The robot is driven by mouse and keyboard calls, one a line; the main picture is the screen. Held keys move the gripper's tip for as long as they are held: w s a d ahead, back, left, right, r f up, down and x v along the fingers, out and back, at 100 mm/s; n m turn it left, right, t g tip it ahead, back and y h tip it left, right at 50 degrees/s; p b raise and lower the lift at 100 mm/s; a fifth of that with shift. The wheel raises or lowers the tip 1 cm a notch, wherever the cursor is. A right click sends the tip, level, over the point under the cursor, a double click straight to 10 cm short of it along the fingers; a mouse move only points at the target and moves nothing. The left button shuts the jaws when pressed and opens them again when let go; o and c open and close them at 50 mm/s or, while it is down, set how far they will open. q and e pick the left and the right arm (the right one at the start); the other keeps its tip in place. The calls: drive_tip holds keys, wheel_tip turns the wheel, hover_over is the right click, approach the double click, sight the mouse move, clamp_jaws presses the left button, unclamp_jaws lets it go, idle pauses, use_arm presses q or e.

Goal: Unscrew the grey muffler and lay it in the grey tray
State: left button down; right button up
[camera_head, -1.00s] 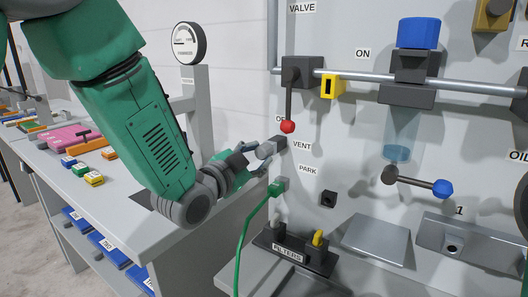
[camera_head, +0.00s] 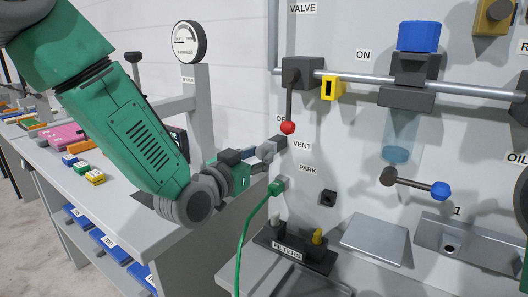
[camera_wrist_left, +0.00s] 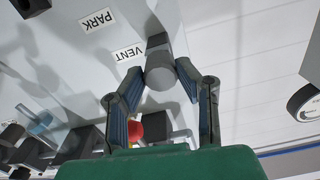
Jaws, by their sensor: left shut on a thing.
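The grey muffler (camera_head: 265,151) is a short cylinder at the dark vent block (camera_head: 279,144) on the panel, beside the VENT label. In the left wrist view the muffler (camera_wrist_left: 160,78) is between the two fingers, its round end facing the camera, with the block behind it. My left gripper (camera_head: 260,154) is shut on the muffler; it also shows in the left wrist view (camera_wrist_left: 161,80). A flat grey plate, perhaps the grey tray (camera_head: 375,239), lies low in front of the panel. My right gripper is not in view.
A red-knobbed lever (camera_head: 288,127) hangs just above the vent. A green hose (camera_head: 244,235) plugs in below it. A filters rack (camera_head: 295,252) stands lower down. A blue-knobbed lever (camera_head: 440,189) sticks out at right. A gauge (camera_head: 188,42) stands behind my arm.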

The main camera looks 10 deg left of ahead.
use_arm(q)
drive_tip(key=n, duration=0.2)
drive_tip(key=shift+n, duration=0.9)
drive_tip(key=n, duration=0.3)
drive_tip(key=shift+n, duration=0.4)
drive_tip(key=c, duration=1.1)
unclamp_jaws()
drive_tip(key=shift+d, duration=0.1)
